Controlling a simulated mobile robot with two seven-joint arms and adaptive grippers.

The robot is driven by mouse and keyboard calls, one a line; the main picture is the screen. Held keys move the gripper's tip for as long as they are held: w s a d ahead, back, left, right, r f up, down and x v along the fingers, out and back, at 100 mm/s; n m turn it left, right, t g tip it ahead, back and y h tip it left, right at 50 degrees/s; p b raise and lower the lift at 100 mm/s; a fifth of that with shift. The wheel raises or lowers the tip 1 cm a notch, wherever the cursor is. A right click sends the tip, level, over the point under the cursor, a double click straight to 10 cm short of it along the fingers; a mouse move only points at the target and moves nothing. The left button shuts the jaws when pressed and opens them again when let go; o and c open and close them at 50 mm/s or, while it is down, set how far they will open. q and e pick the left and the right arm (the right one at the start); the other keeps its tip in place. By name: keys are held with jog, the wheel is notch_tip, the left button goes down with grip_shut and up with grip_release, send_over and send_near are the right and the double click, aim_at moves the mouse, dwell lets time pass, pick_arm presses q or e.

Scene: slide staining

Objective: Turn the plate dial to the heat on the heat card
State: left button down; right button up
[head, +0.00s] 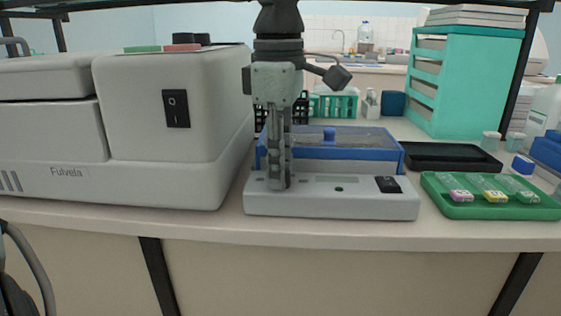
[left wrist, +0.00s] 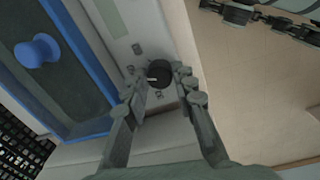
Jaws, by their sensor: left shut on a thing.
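The plate is a pale grey base (head: 330,203) with a blue-rimmed, dark-topped lid (head: 390,150) behind its front panel. The lid's blue knob (head: 329,134) also shows in the left wrist view (left wrist: 38,50). My left gripper (head: 279,186) points down at the left part of the front panel and hides the dial in the head view. In the left wrist view its fingers (left wrist: 160,82) are shut on the black round dial (left wrist: 159,71), one on each side. The dial's white pointer faces left in that view. The small panel marks are unreadable. I cannot make out a heat card.
A large grey machine (head: 180,110) stands close on the left. A green tray (head: 490,208) with several slides lies right of the plate, with a black tray (head: 452,157) behind it. The bench's front edge (head: 330,237) runs just before the plate.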

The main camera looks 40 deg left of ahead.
dwell(0.5)
pick_arm(q)
jog(key=c, duration=1.2)
grip_release()
jog(key=shift+r, duration=0.1)
jog(key=r, duration=1.2)
jog(key=shift+s+d, duration=0.1)
jog(key=shift+s, duration=0.2)
jog(key=shift+f, duration=0.15)
